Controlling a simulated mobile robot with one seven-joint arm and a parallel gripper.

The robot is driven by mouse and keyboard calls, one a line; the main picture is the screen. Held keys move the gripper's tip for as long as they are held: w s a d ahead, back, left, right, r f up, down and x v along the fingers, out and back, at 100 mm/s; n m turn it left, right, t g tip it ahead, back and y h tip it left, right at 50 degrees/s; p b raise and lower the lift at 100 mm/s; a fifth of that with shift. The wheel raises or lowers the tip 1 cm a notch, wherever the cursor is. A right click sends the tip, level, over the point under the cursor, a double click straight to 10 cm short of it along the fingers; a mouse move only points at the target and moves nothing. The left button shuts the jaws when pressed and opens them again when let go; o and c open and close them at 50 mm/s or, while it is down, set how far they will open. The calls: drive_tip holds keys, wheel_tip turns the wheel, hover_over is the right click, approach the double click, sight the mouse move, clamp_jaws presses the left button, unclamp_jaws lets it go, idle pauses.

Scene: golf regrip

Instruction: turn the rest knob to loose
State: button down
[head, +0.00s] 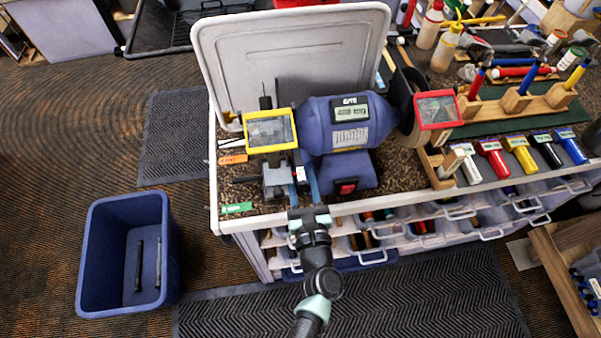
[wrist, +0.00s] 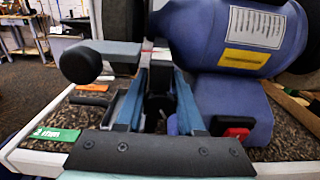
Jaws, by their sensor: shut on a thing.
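My gripper (wrist: 160,82) reaches in from the front at the left end of a blue bench grinder (head: 348,122). It also shows in the head view (head: 302,178). Its two blue fingers are shut on a small dark part between them, which appears to be the rest knob (wrist: 157,102); the fingers hide most of it. The knob's turn position cannot be read. A grey tool rest (head: 275,181) stands just left of the fingers, below the yellow-framed shield (head: 269,130). A black round end (wrist: 82,63) sits left of the fingers in the wrist view.
A green tag (head: 236,208) and an orange tag (head: 233,159) lie on the speckled bench top to the left. The grinder's red switch (head: 347,187) is close on the right. A blue bin (head: 127,252) stands on the floor at left.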

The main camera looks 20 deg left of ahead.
drive_tip(key=shift+f+n+b, duration=0.15)
drive_tip(key=shift+n+b, duration=0.15)
drive_tip(key=shift+b, duration=0.2)
drive_tip(key=shift+n+b, duration=0.3)
drive_tip(key=shift+n, duration=0.2)
drive_tip(key=c, duration=0.8)
unclamp_jaws()
drive_tip(key=shift+c, duration=0.2)
drive_tip(key=shift+s+d, duration=0.1)
drive_tip(key=shift+s, duration=0.05)
drive_tip(key=b+v, duration=0.1)
drive_tip(key=v, duration=1.1)
drive_tip(key=shift+s+d+b, duration=0.2)
drive_tip(key=shift+s+b, duration=0.1)
drive_tip(key=shift+b, duration=0.05)
